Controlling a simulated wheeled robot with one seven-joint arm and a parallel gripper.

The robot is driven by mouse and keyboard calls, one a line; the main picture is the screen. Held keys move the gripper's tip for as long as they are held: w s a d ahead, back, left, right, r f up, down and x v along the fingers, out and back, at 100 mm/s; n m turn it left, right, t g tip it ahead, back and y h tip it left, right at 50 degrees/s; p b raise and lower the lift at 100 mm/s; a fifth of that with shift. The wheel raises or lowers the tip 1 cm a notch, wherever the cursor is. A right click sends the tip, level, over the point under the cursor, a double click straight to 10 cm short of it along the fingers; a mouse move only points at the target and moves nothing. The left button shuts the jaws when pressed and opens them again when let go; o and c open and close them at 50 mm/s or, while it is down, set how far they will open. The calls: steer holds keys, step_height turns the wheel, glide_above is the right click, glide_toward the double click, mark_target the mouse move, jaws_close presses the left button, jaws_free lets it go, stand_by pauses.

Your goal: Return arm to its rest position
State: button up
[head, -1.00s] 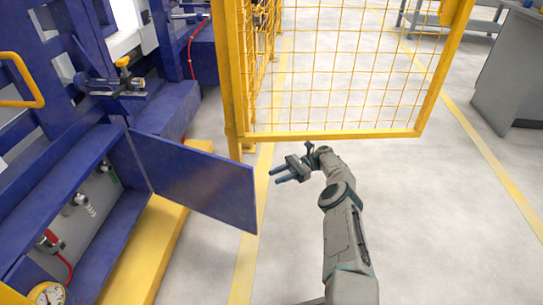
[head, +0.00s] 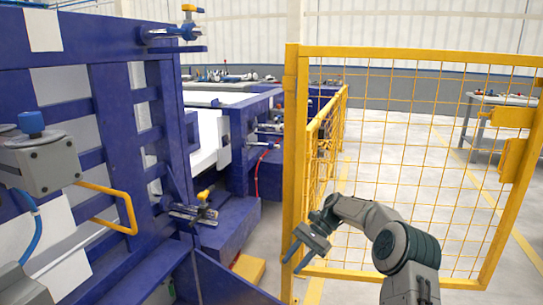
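My arm (head: 408,250) reaches up from the bottom right of the head view and bends over to the left. My gripper (head: 297,258) hangs at its end, in front of the lower left part of the yellow mesh gate. Its two blue-grey fingers point down and to the left, with a gap between them. Nothing shows between the fingers, so it is open and empty.
The yellow mesh gate (head: 409,60) stands behind my arm. A blue machine frame (head: 50,60) with a yellow handle (head: 128,212) fills the left. A blue panel (head: 225,282) lies low, left of my gripper. A grey table (head: 505,99) is far right.

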steer(key=s+r+n+t+h+p, duration=0.25)
steer(key=s+r+p, duration=0.4)
steer(key=r, duration=0.55)
steer(key=s+r+n+t+h+p, duration=0.15)
steer(key=s+r+h+p, duration=0.4)
steer(key=r, duration=0.55)
steer(key=s+d+r+n+t+p, duration=0.2)
steer(key=s+d+r+p, duration=0.2)
steer(key=s+r+p, duration=0.3)
steer(key=s+d+r+n+t+p, duration=0.2)
steer(key=s+d+r+p, duration=0.2)
steer(key=s+r+p, duration=0.4)
steer(key=s, duration=0.6)
steer(key=shift+s+r+t+h, duration=0.15)
steer(key=shift+s+t+h, duration=0.15)
steer(key=shift+t, duration=0.1)
